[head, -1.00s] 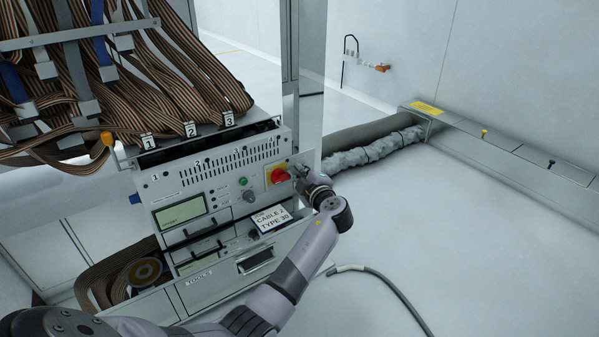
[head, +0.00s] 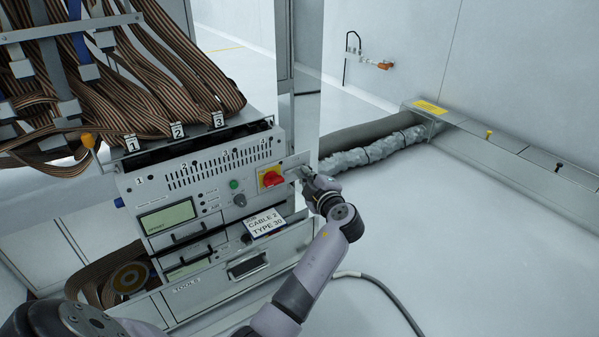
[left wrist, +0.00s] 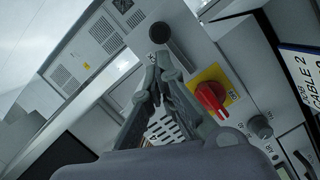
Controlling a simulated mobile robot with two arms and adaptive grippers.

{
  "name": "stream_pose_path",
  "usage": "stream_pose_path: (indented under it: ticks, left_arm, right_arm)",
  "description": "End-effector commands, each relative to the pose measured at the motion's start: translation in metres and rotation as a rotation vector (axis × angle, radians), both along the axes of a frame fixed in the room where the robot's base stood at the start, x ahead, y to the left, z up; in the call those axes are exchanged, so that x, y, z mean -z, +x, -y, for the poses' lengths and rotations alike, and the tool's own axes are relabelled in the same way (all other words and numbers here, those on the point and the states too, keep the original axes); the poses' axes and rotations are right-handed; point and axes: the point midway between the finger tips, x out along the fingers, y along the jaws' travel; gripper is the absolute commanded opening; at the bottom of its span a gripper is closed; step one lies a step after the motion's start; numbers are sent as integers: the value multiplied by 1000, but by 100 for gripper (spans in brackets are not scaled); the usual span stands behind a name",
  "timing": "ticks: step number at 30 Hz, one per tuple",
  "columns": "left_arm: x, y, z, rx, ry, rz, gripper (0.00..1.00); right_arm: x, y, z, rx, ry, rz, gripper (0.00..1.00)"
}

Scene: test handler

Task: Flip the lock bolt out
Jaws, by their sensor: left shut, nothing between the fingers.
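My left gripper (head: 306,175) is at the right edge of the cabinet's front panel (head: 210,181), just right of the red rotary switch (head: 271,178) on its yellow plate. In the left wrist view the gripper (left wrist: 158,62) is shut, its fingertips together and empty. A round black knob (left wrist: 159,32) shows just beyond the tips; I cannot tell whether they touch. I cannot make out the lock bolt for certain; the fingers cover part of the panel edge in the head view. The red switch also shows in the left wrist view (left wrist: 211,98). My right gripper is not in view.
A card reading "CABLE 2 TYPE 30" (head: 264,221) hangs below the switch. A drawer marked TOOLS (head: 212,287) is below. Brown ribbon cables (head: 120,90) lie above. An orange-tipped lever (head: 88,141) stands at left. The floor at right (head: 480,250) is mostly clear.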

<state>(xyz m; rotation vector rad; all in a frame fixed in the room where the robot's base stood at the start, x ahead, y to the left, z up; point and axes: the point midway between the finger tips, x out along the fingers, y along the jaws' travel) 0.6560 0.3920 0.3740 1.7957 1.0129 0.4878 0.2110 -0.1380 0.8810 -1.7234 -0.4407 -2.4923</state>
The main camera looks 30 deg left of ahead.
Motion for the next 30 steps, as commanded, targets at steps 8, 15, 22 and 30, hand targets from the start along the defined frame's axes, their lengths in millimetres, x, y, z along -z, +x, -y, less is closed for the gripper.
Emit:
stream_pose_path:
  ticks: [8, 15, 22, 30]
  left_arm:
    - [-4, -25, 37, 2, -1, 0, 0]
    - [-6, -31, 44, 0, 1, 1, 0]
    - [-6, -31, 44, 0, 1, 1, 0]
    - [-6, -31, 44, 0, 1, 1, 0]
  right_arm:
    - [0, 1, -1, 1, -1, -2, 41]
    - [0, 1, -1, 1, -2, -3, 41]
    - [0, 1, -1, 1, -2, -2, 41]
    - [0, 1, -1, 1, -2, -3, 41]
